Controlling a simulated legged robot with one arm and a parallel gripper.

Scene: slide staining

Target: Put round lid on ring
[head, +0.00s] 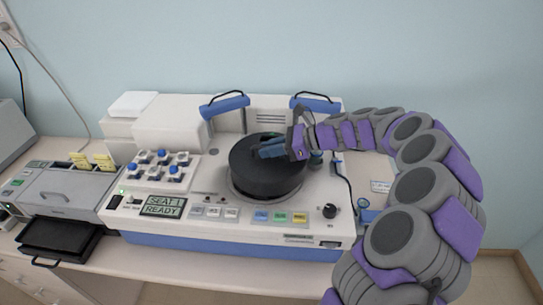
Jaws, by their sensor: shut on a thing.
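The round lid (262,182) is black and drum-shaped, in the middle of the staining machine. It sits at or just above the grey ring (236,194), whose rim shows beneath the lid's near and left edges. I cannot tell whether the lid is fully seated or slightly raised. My gripper (268,151) reaches in from the right and is shut at the top of the lid. The fingertips partly cover the lid's top, and the part they hold is hidden.
The staining machine (222,238) has a display reading "SEAT 1 READY" (163,207), coloured buttons and a black knob (330,211). Blue-capped pegs (160,153) stand left of the lid. Two blue handled parts (225,105) (316,102) rise behind it. A black tray (57,237) juts out at left.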

